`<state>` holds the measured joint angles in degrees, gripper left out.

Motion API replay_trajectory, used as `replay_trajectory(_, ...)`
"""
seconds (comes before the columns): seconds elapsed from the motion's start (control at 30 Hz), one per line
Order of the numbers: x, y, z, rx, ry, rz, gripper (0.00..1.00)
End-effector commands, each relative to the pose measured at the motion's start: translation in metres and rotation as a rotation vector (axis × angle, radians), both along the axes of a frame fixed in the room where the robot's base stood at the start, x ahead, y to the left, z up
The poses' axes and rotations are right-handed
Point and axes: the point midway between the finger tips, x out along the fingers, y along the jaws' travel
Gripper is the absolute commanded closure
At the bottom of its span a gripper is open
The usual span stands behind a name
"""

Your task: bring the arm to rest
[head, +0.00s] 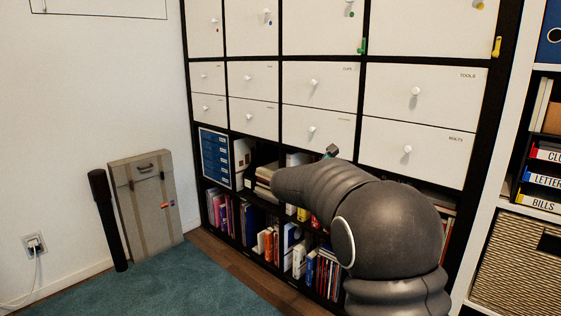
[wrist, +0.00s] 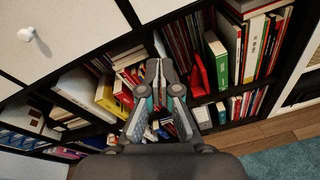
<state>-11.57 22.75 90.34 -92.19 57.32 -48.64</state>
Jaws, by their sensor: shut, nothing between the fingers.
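My gripper (wrist: 158,82) shows in the wrist view with its two fingers together and nothing between them. It points at the lower open compartments of the black shelf unit (wrist: 142,40), which hold books. In the head view my dark arm stands in front of the shelf at the right of centre. It hides part of the lower compartments, and most of my gripper is hidden behind it. I cannot tell from these views how far the fingertips are from the books.
White drawers with knobs (head: 315,82) fill the upper shelf. A grey case (head: 146,205) and a black tube (head: 107,220) lean against the left wall. A woven basket (head: 515,265) stands at the right. The teal rug (head: 185,285) is clear at the lower left.

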Motion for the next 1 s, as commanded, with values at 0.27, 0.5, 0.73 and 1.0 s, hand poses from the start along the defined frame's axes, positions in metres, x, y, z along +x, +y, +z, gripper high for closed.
replay_trajectory(0.27, -0.093, -0.007, -0.087, 0.567, -0.084, -0.285, 1.0)
replay_trajectory(0.5, -0.215, 0.001, -0.117, 1.054, -0.234, -0.661, 1.0)
replay_trajectory(0.73, -0.314, 0.022, -0.125, 1.397, -0.366, -0.981, 1.0)
replay_trajectory(1.0, -0.403, 0.048, -0.123, 1.698, -0.475, -1.232, 1.0)
